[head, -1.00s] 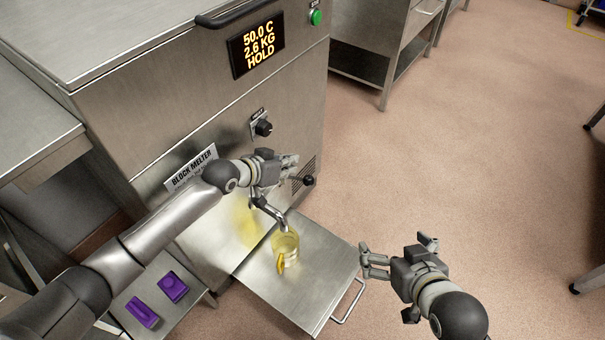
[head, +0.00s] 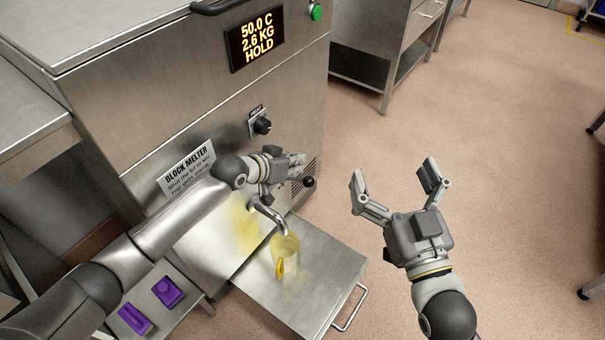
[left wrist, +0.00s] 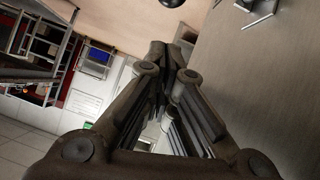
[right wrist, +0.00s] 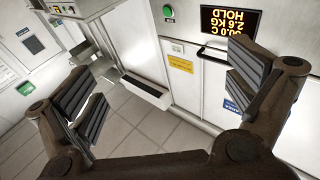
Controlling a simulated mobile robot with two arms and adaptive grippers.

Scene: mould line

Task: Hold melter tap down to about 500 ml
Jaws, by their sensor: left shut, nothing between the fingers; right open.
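The block melter (head: 225,110) stands at left centre in the head view, its display (head: 256,41) reading 50.0 C, 2.6 KG, HOLD. Its metal tap spout (head: 268,212) points down over a clear jug (head: 286,246) with a yellow handle. The jug stands on the pull-out shelf; its fill level cannot be read. A black-knobbed lever (head: 309,182) sits right of the tap. My left gripper (head: 299,160) is shut and empty, just above the tap and left of the knob. Its closed fingers fill the left wrist view (left wrist: 168,65). My right gripper (head: 394,178) is open and empty, right of the shelf.
The steel shelf (head: 315,282) juts out with a bar handle (head: 350,307). Two purple moulds (head: 168,292) (head: 134,320) lie on a lower surface at left. A black heat dial (head: 262,125) is above the left gripper.

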